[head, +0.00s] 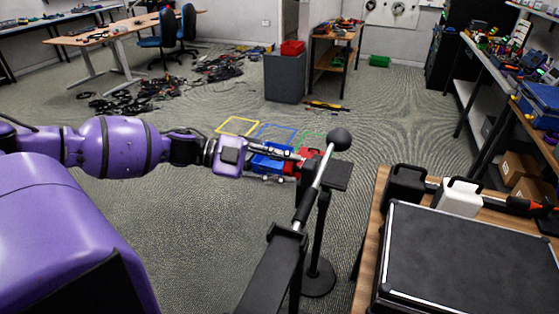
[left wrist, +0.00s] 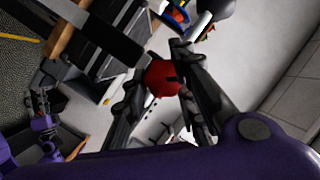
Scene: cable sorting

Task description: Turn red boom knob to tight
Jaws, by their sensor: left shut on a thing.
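The red boom knob (head: 311,153) sits at the boom clamp at the top of a black stand (head: 322,230). A silver boom rod (head: 316,180) with a black ball end passes the clamp at a slant. My left gripper (head: 296,160) reaches in from the left and is shut on the knob. In the left wrist view, the red knob (left wrist: 162,78) shows between the two dark fingers of my left gripper (left wrist: 158,72).
A wooden table (head: 370,240) with a black case (head: 465,260) and black and white boxes stands at the right. Yellow, blue and green outlines mark the floor behind the stand. Cables (head: 215,68) lie farther back. Open carpet lies left of the stand.

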